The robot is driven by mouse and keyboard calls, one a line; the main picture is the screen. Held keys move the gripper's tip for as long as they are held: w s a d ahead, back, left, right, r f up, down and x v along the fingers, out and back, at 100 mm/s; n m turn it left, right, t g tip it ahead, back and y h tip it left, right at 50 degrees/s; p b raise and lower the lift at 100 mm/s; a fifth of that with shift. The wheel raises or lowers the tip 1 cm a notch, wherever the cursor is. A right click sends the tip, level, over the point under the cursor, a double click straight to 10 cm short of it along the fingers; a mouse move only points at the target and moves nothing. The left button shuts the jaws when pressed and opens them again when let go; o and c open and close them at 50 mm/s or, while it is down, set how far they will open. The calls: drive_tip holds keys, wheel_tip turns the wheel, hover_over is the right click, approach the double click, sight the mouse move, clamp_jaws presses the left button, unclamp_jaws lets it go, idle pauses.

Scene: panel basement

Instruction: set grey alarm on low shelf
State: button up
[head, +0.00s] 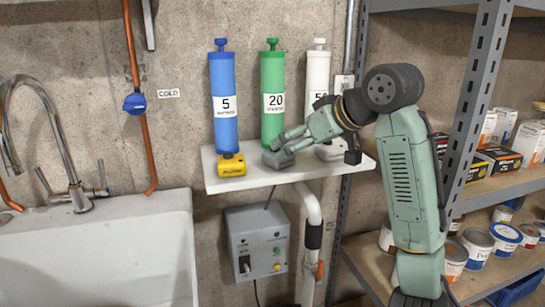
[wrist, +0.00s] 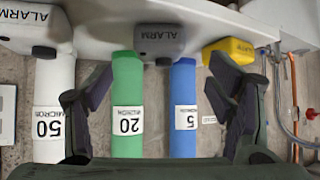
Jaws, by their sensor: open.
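The grey alarm (head: 277,159) sits on a white wall shelf (head: 262,180), in front of the green 20-micron cylinder. The wrist view is upside down; there the grey alarm (wrist: 160,41) lies at the top centre, between the lines of my two fingers. My gripper (head: 291,137) is open right at the grey alarm, coming from the right. In the wrist view my gripper (wrist: 160,80) shows its fingers wide apart, with a gap on each side of the alarm. I cannot tell whether a finger touches it.
A yellow alarm (head: 231,165) stands left of the grey one and a white alarm (head: 329,152) right, partly behind my arm. Blue (head: 223,100), green (head: 272,95) and white (head: 318,75) cylinders stand behind. A control box (head: 258,243) hangs below. Metal shelving (head: 470,110) stands right, a sink (head: 100,250) left.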

drive_tip(key=p+x, duration=0.1)
drive_tip(key=x, duration=0.5)
drive_tip(key=shift+w+a+f, duration=0.15)
drive_tip(key=shift+w, duration=0.2)
drive_tip(key=c, duration=1.4)
drive_tip(key=shift+c, duration=0.2)
